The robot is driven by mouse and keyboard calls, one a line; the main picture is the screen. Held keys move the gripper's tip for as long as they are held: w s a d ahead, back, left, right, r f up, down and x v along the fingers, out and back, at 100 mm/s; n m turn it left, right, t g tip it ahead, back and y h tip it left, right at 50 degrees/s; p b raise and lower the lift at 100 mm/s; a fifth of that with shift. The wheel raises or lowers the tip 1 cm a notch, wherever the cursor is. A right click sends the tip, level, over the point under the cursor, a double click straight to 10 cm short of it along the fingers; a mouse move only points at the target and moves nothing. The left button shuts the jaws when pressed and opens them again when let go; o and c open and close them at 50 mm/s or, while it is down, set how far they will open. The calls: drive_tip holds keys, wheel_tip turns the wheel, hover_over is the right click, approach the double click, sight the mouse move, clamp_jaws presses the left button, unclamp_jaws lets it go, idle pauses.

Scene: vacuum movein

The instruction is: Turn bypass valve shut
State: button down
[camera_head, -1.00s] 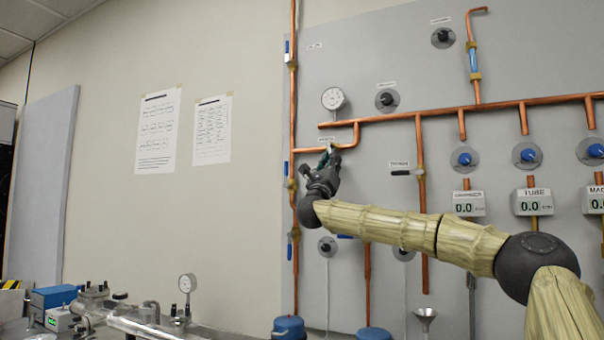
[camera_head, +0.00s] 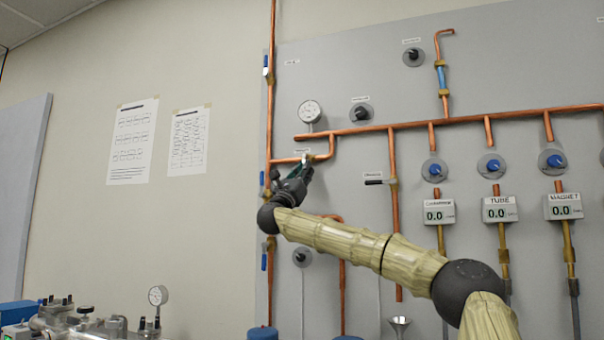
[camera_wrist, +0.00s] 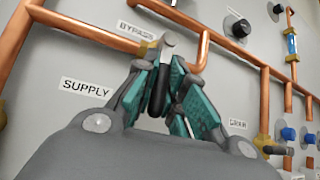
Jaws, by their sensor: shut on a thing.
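The bypass valve sits on the short copper branch pipe (camera_head: 285,161) below the round gauge, with a brass body and silver stem (camera_wrist: 168,46) in the wrist view. Its "BYPASS" label (camera_wrist: 136,32) is just above left. The valve's black handle (camera_wrist: 158,92) points down from the stem, across the pipe in the picture. My gripper (camera_wrist: 161,82) is shut on this handle, a teal-padded finger on each side. In the head view my gripper (camera_head: 303,174) covers most of the valve.
A "SUPPLY" label (camera_wrist: 86,87) and a vertical copper pipe are left of my gripper. Another black-handled valve (camera_head: 375,182) is to the right. A pressure gauge (camera_head: 310,111) is above. Digital readouts (camera_head: 500,209) and blue knobs (camera_head: 492,166) line the right.

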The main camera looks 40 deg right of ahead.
drive_tip(key=c, duration=1.5)
unclamp_jaws()
drive_tip(key=shift+o, duration=0.2)
drive_tip(key=shift+a, duration=0.1)
drive_tip(key=v, duration=1.1)
drive_tip(key=shift+a+f, duration=0.2)
drive_tip(key=shift+f, duration=0.15)
drive_tip(key=shift+s, duration=0.1)
